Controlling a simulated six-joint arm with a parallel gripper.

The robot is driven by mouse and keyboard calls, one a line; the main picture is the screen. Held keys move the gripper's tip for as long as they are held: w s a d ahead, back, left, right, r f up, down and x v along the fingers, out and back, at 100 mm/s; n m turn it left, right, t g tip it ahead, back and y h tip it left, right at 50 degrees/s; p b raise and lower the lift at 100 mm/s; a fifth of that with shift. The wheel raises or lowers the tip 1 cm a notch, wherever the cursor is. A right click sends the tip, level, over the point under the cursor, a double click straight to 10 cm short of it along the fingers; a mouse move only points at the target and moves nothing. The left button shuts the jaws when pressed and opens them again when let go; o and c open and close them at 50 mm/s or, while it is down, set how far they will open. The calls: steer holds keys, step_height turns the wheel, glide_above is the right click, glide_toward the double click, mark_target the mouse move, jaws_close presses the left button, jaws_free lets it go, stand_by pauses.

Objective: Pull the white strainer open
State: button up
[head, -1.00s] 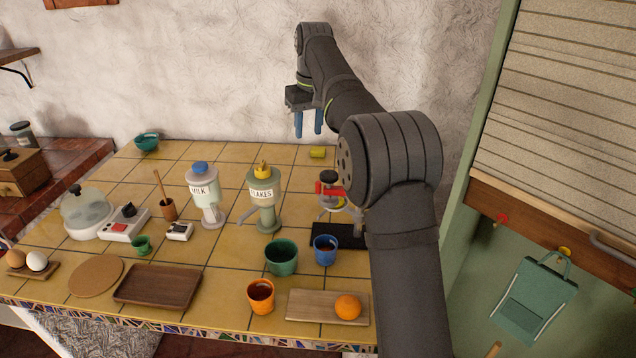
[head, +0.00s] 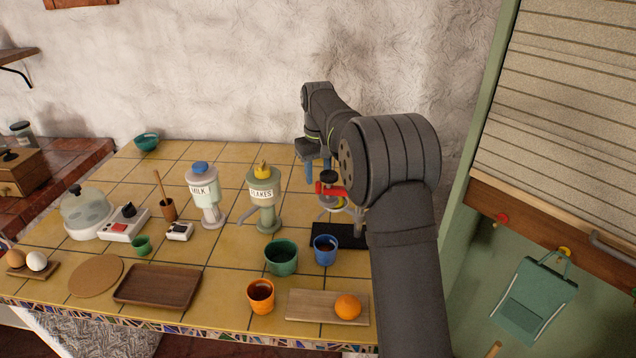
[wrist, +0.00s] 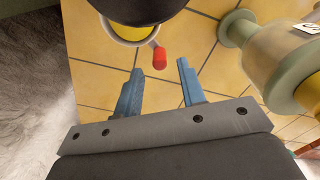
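A small stand (head: 333,203) with a black round top and a red handle (head: 330,189) sits at the right of the counter, partly behind my arm. In the wrist view a white-rimmed round part (wrist: 126,40) with yellow inside, which looks like the strainer, shows under a dark round part (wrist: 138,8). A short handle with a red tip (wrist: 160,58) sticks out from it. My gripper (wrist: 158,72) has its two blue fingers apart and empty, with the red tip ahead between them. I cannot tell the height gap.
The flakes dispenser (head: 263,195) stands left of the stand, close to my gripper; it also shows in the wrist view (wrist: 275,60). The milk dispenser (head: 203,195) is farther left. A blue cup (head: 325,250) and a green cup (head: 281,257) stand in front.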

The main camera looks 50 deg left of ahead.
mark_target(318, 181)
steer(key=shift+f, duration=1.75)
jaws_close()
